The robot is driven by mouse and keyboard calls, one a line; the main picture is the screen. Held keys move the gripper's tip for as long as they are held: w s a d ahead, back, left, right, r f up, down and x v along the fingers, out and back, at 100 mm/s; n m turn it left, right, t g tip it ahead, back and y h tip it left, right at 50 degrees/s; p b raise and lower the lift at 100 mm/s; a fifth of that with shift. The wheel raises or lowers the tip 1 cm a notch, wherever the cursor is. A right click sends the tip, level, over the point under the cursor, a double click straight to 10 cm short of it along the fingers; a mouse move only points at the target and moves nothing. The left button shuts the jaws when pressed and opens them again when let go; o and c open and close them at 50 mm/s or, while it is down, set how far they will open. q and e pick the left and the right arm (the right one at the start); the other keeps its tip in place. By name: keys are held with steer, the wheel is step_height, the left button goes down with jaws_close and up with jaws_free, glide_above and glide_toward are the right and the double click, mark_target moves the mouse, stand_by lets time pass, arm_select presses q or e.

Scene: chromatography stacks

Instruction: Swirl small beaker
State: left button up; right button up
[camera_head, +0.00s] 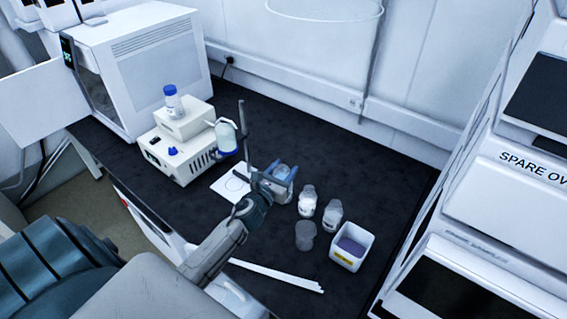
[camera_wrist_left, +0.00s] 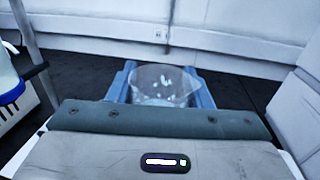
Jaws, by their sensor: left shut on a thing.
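The small beaker (camera_head: 282,171) is clear glass and sits between the blue fingers of my left gripper (camera_head: 279,182) in the head view. In the left wrist view the beaker (camera_wrist_left: 160,82) stands between the two blue fingers of the left gripper (camera_wrist_left: 163,88), with whitish marks or reflections on it. The left gripper is shut on it. The beaker's lower part is hidden behind the gripper body. Whether its base touches the bench cannot be told. My right gripper is not in view.
A white square with a circle (camera_head: 236,184) lies left of the gripper. Two bottles (camera_head: 307,201) (camera_head: 332,214), an empty-looking clear cup (camera_head: 305,236) and a white bin (camera_head: 351,247) stand to the right. An instrument (camera_head: 180,150) and a metal rod (camera_head: 243,130) stand left. White strips (camera_head: 275,276) lie in front.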

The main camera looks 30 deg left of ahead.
arm_select(q)
steer(key=shift+f, duration=0.45)
step_height(320, 180, up, 7)
step_height(320, 180, down, 7)
step_height(320, 180, up, 7)
steer(key=shift+f, duration=3.5)
